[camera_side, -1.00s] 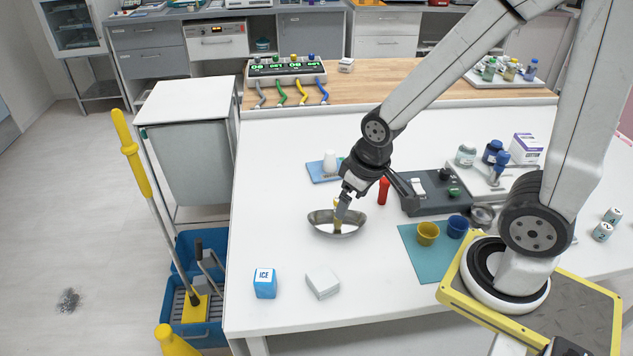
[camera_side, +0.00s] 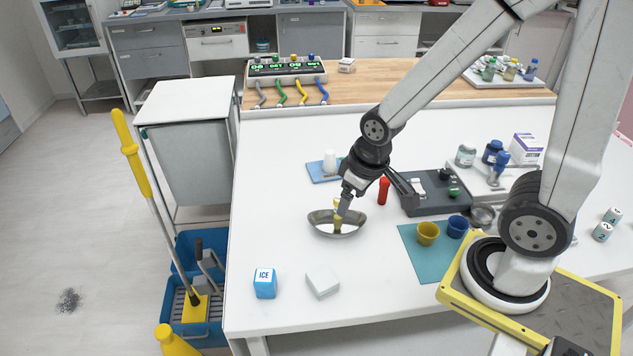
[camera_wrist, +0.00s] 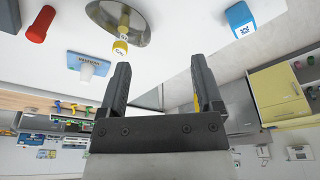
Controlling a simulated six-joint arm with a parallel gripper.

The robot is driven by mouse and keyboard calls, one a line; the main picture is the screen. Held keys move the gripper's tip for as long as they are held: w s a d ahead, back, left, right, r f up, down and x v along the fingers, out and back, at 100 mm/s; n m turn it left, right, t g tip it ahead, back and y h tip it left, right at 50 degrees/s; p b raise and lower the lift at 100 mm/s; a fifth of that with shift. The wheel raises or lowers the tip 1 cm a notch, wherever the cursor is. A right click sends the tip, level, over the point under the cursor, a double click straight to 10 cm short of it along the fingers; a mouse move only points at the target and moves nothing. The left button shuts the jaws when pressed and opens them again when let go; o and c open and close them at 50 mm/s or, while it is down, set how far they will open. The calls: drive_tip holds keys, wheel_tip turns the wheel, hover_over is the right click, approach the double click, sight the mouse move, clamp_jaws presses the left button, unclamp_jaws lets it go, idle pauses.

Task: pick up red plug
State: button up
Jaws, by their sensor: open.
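The red plug (camera_side: 384,191) stands upright on the white table, just right of my gripper and left of a dark grey device. It also shows at the upper left of the wrist view (camera_wrist: 41,23), outside my jaws. My gripper (camera_side: 342,211) is above the oval metal dish (camera_side: 357,225), pointing down. In the wrist view my gripper (camera_wrist: 160,72) has its two fingers spread apart with nothing between them.
Close by are the dark grey device (camera_side: 425,200), a blue pad (camera_side: 318,178) with a white item, and yellow (camera_side: 428,233) and blue (camera_side: 458,226) cups on a teal mat (camera_side: 425,262). An ICE box (camera_side: 265,283) and a white block (camera_side: 322,283) are in front.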

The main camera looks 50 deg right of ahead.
drive_tip(key=w+d+f+n+g, duration=0.1)
drive_tip(key=w+d+f+n, duration=0.1)
drive_tip(key=d+n, duration=0.3)
drive_tip(key=w+d+f+n, duration=0.2)
drive_tip(key=w+d+n, duration=0.1)
drive_tip(key=d, duration=0.4)
drive_tip(key=n+g, duration=0.2)
drive_tip(key=n, duration=0.6)
hover_over(384, 191)
drive_tip(key=d, duration=0.1)
drive_tip(key=f, duration=0.5)
drive_tip(key=shift+w+d, duration=0.15)
drive_tip(key=shift+w, duration=0.1)
drive_tip(key=shift+f, duration=1.3)
drive_tip(key=shift+f, duration=2.6)
clamp_jaws()
